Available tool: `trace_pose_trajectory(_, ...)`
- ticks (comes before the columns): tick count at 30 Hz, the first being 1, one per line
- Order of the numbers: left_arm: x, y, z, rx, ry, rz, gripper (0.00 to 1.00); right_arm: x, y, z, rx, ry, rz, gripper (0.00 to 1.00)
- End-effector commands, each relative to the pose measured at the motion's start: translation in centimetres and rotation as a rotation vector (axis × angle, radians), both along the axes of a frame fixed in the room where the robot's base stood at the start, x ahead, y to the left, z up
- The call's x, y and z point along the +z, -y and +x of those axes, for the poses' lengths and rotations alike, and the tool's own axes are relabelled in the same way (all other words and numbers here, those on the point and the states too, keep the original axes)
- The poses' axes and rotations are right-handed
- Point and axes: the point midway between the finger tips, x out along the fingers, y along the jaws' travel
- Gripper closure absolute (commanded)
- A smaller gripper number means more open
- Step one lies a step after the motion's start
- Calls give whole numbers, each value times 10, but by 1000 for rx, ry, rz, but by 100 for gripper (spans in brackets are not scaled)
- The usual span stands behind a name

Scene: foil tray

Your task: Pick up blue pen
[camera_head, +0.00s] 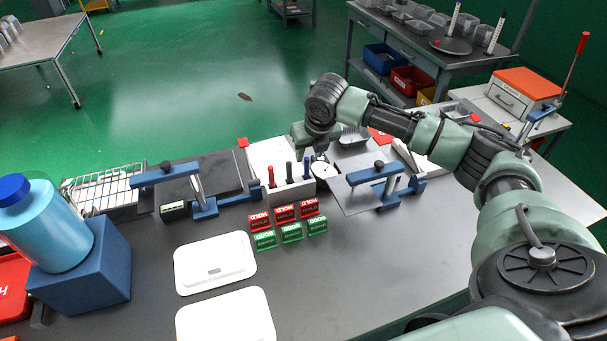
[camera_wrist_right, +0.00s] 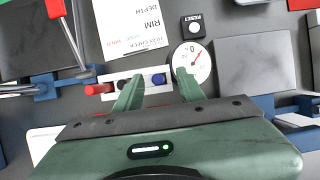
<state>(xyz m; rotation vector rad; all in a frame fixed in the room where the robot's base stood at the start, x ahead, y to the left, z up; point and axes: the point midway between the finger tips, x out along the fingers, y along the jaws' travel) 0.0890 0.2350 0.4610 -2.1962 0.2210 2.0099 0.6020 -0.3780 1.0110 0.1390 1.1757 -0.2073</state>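The blue pen (camera_head: 306,164) stands upright at the right end of a white pen holder (camera_head: 291,193), beside a black pen (camera_head: 289,172) and a red pen (camera_head: 271,176). My right gripper (camera_head: 309,150) is above the holder's right end. In the right wrist view, the fingers of my right gripper (camera_wrist_right: 159,91) are spread apart. The blue pen's round end (camera_wrist_right: 158,79) shows in the gap between them, apart from both fingers. The red pen (camera_wrist_right: 99,89) lies outside, to the left of the fingers. My left gripper is not in view.
A round dial gauge (camera_head: 325,171) is close to the right of the holder. Blue-framed stands (camera_head: 205,207) (camera_head: 385,180) flank it. Red HOLD and green GOOD signs (camera_head: 291,232) stand in front. White lids (camera_head: 214,262) lie nearer, with clear table to their right.

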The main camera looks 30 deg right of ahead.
Motion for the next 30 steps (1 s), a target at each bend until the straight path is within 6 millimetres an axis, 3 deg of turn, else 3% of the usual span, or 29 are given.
trace_pose_trajectory(15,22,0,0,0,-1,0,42,-61,0,21,-2,-2,-1,61)
trace_pose_trajectory(24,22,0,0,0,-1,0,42,-68,0,23,1,0,-1,61)
trace_pose_trajectory(28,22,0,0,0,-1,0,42,-68,0,23,1,0,-1,94)
trace_pose_trajectory(30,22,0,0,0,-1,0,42,-68,0,23,1,0,-1,100)
